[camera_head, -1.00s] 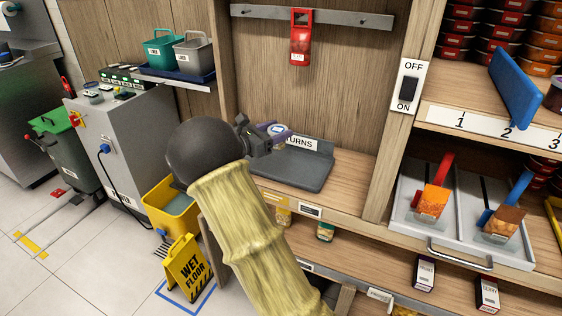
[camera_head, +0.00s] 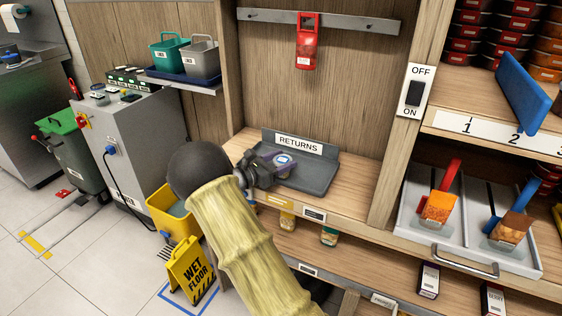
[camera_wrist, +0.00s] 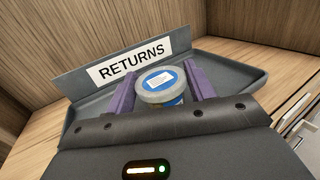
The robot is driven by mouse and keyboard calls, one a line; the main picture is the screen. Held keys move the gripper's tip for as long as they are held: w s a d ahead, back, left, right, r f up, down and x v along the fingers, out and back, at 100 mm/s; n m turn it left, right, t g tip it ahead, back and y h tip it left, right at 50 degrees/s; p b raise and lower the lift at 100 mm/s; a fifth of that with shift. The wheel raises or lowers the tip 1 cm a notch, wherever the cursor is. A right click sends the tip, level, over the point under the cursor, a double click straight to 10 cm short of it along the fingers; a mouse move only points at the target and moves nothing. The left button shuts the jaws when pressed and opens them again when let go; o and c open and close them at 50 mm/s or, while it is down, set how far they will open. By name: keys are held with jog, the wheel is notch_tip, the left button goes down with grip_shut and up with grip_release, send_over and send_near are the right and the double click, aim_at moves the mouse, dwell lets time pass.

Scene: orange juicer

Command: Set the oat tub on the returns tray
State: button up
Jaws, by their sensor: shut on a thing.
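The oat tub (camera_wrist: 158,88) is a small round tub with a pale lid and a blue-and-white label. My gripper (camera_wrist: 161,90) has its purple fingers on both sides of the tub and is shut on it. In the head view the tub's lid (camera_head: 285,161) shows at the end of my gripper (camera_head: 278,162), over the returns tray (camera_head: 315,184). The dark grey tray also shows in the wrist view (camera_wrist: 225,58), with its RETURNS sign behind the tub. The tub looks upright. Its base is hidden, so I cannot tell whether it touches the tray.
The tray lies on a wooden shelf (camera_head: 350,200) with a side panel at right. A red scoop-like holder (camera_head: 307,42) hangs above. A yellow wet-floor sign (camera_head: 190,270) stands at lower left.

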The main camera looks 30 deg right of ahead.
jog(key=o, duration=1)
jog(key=shift+a, duration=0.1)
jog(key=s+a, duration=0.2)
jog(key=a, duration=0.9)
jog(key=shift+s+a+b, duration=0.2)
jog(key=shift+a+b, duration=0.1)
jog(key=shift+b, duration=0.05)
